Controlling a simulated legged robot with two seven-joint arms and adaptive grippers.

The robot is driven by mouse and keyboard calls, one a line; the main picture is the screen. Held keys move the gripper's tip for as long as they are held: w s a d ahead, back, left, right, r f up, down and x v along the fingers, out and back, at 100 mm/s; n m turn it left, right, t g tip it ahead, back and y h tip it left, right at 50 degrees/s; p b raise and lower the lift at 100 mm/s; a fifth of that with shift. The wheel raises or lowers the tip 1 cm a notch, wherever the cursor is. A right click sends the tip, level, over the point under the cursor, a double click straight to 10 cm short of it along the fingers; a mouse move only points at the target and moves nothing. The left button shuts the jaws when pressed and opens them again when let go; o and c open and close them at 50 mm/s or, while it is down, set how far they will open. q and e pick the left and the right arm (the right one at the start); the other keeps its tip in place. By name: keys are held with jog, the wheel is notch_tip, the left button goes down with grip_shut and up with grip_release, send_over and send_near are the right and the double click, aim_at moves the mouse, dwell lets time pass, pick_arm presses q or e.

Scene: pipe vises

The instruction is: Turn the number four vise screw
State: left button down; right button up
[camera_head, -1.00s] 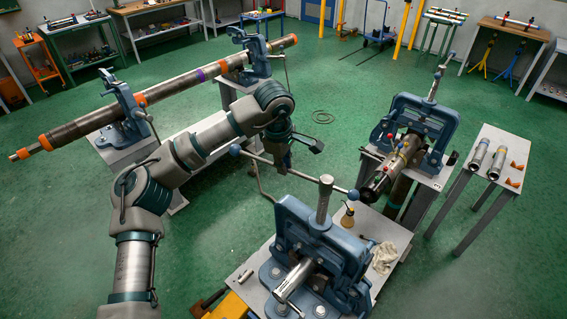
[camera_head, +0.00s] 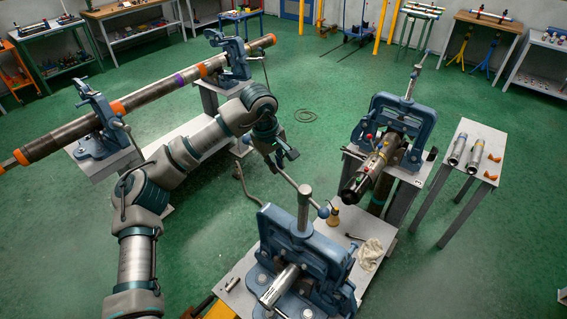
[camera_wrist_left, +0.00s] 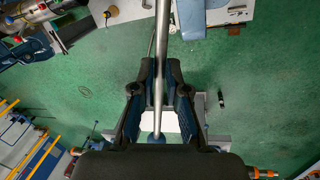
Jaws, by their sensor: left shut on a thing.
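The near vise (camera_head: 303,246) stands on a bench at the bottom centre, with an upright screw (camera_head: 304,200) on top. A steel handle bar (camera_head: 301,187) runs through the screw's head, with a blue ball (camera_head: 324,212) at its near end. My left gripper (camera_head: 277,157) is shut on the bar to the far left of the screw. In the left wrist view the bar (camera_wrist_left: 164,30) passes between the fingers of my left gripper (camera_wrist_left: 161,68), and a ball (camera_wrist_left: 157,137) shows near the palm. I see no number on the vises. My right gripper is not in view.
Another vise (camera_head: 394,127) at the right clamps a dark pipe (camera_head: 369,172). Two vises at the left hold a long pipe (camera_head: 150,93). A small table (camera_head: 463,182) carries short pipes. Open green floor lies between.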

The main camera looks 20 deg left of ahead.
pick_arm(q)
jog(key=shift+w+r, duration=0.1)
jog(key=shift+r, duration=0.1)
jog(key=c, duration=1.5)
grip_release()
jog(key=o, duration=0.3)
jog(key=shift+f, duration=0.1)
jog(key=r, duration=0.4)
jog(key=s+a+r, duration=0.1)
jog(key=r, duration=0.6)
jog(key=shift+s+a+r, duration=0.3)
jog(key=shift+s, duration=0.1)
